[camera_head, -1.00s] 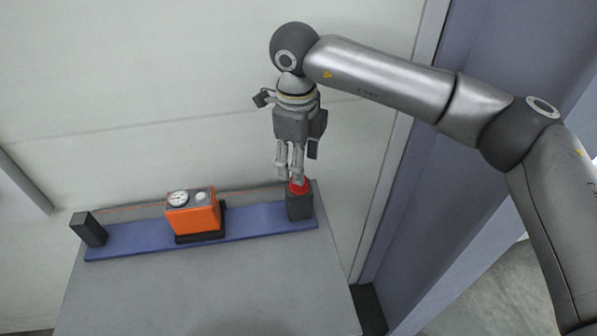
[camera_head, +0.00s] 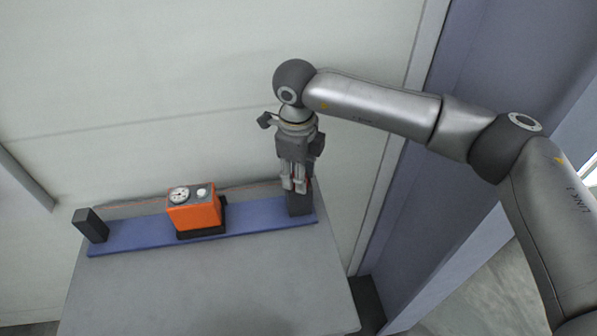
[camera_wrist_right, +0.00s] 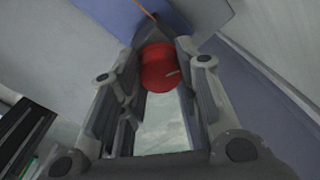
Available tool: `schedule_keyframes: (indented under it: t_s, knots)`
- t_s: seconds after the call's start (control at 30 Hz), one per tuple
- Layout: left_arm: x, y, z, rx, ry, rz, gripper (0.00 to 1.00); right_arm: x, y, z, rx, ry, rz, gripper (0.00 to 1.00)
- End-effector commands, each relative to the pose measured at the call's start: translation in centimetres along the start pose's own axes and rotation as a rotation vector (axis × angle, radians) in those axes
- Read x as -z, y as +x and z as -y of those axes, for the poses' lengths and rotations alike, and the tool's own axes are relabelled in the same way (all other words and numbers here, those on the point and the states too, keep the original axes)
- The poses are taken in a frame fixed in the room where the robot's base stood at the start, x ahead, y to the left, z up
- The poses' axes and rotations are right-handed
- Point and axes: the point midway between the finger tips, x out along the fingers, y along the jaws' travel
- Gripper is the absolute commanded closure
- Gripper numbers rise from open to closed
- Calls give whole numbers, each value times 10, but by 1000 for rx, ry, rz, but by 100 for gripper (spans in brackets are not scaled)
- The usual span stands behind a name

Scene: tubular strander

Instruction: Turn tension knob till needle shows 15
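The red tension knob (camera_wrist_right: 158,72) sits between the two fingers of my right gripper (camera_wrist_right: 160,60) in the right wrist view. It has a small pale mark on its face. The right gripper (camera_head: 294,187) points down over the dark block (camera_head: 300,206) at the right end of the blue rail; there its fingers largely hide the knob. Its fingers are apart on either side of the knob, with narrow gaps seeming to remain. An orange gauge box (camera_head: 194,212) stands mid-rail with a white round dial (camera_head: 179,194) on top; the needle reading is too small to tell. My left gripper is not in view.
The blue rail (camera_head: 135,235) lies along the back of a grey table (camera_head: 200,285). A dark block (camera_head: 90,225) stands at its left end. A thin reddish wire (camera_head: 245,187) runs above the rail. A wall is close behind; the table front is clear.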

Motion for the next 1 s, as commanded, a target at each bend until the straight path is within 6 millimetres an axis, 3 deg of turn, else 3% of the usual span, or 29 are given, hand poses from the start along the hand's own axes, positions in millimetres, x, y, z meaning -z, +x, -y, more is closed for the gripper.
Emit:
schedule_keyframes:
  t_s: [0.1, 0.27, 0.6, 1.0]
  knots:
    - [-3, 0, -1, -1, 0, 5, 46, 0, 0, 0, 0, 0, 0, 92]
    - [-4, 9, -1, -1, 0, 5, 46, 0, 3, 0, 0, 44, -1, 92]
    - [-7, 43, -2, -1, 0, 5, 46, -1, 3, 0, 1, 336, -14, 92]
    - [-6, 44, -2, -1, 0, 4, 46, -1, -1, 0, 1, 394, -16, 92]
